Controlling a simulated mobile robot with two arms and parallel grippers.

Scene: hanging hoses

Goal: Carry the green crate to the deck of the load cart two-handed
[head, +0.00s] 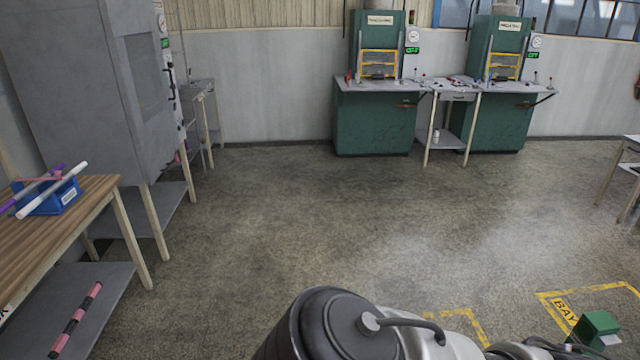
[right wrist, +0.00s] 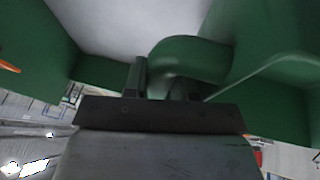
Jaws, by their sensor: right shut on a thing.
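In the right wrist view the green crate (right wrist: 275,60) fills most of the picture, seen very close. My right gripper (right wrist: 165,85) is shut on its rounded green handle (right wrist: 190,55). A pale surface shows behind the handle. In the head view a green piece with a light patch (head: 597,327) shows at the lower right, beside my arm; I cannot tell whether it is part of the crate. My left gripper is not in view. I cannot make out the load cart for certain.
Yellow floor markings (head: 590,288) with "BAY" lie at the lower right. A wooden bench (head: 95,200) with a blue holder (head: 58,195) stands at left, near a grey cabinet (head: 80,80). Two green machines (head: 372,125) stand at the back wall. The middle floor is clear.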

